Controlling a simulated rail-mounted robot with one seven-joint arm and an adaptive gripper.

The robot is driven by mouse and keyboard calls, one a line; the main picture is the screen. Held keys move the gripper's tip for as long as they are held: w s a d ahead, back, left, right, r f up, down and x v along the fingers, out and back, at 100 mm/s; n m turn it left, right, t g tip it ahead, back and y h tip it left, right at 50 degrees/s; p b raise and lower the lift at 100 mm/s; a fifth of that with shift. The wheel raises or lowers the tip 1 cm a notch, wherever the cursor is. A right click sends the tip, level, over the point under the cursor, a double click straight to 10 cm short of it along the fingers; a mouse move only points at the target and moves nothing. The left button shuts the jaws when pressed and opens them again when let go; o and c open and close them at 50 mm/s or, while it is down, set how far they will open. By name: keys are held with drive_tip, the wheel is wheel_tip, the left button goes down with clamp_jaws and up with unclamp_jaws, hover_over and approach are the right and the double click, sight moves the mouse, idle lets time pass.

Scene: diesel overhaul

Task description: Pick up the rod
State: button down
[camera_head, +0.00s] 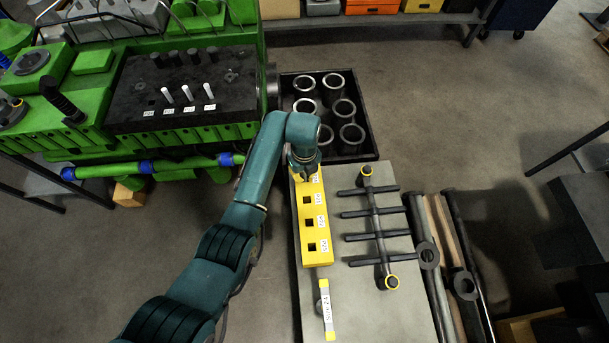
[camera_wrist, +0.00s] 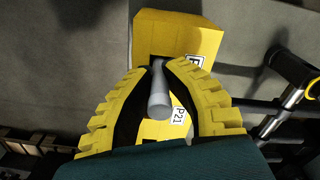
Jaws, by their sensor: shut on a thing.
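My gripper (camera_head: 305,172) is over the far end of a yellow block (camera_head: 318,257) with square holes in its top. In the wrist view my gripper (camera_wrist: 165,66) has its yellow, black-lined fingers closed on a grey rod (camera_wrist: 158,92). One end of the rod points toward the wrist camera. The yellow block (camera_wrist: 178,38) lies below it, beside a label reading P21. I cannot tell whether the rod's lower end is in a hole. In the head view my gripper hides the rod. Several square holes nearer the camera are empty.
Three white rods (camera_head: 187,93) stand in the dark deck of the green engine (camera_head: 88,120). A black crate of cylinder sleeves (camera_head: 372,138) stands behind the grey table (camera_head: 345,285). A dark shaft with crossbars (camera_head: 378,230) lies right of the block; a labelled yellow-ended tool (camera_head: 326,308) lies in front.

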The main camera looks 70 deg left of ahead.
wheel_tip(320, 180, up, 10)
drive_tip(key=p, duration=0.4)
drive_tip(key=shift+r, duration=0.2)
wheel_tip(320, 180, up, 11)
drive_tip(key=p, duration=1.3)
idle(0.3)
drive_tip(key=shift+r, duration=0.1)
idle(0.3)
